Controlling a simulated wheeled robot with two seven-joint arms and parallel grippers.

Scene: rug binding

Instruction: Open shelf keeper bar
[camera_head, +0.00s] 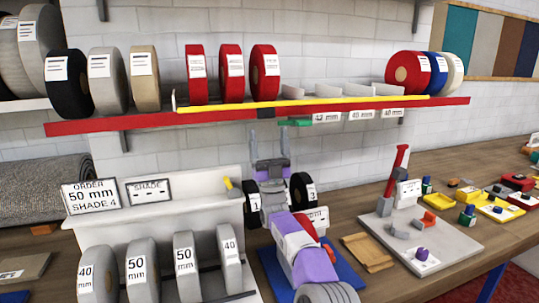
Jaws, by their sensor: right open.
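The keeper bar is a long yellow bar (350,101) running along the front of the red shelf (120,124), low in front of the tape rolls. A green tab (297,122) shows just under the shelf edge near the middle. My right gripper (268,143) points up at the wall just below the shelf, its two fingers apart with nothing seen between them. The green tab is just to the right of its fingertips; I cannot tell whether they touch. My left gripper is not in view.
Red rolls (231,74) stand behind the bar, with empty slots to their right. Below are an order sign (91,197), a white rack with grey rolls (185,266), and a grey board with a red lever (397,168).

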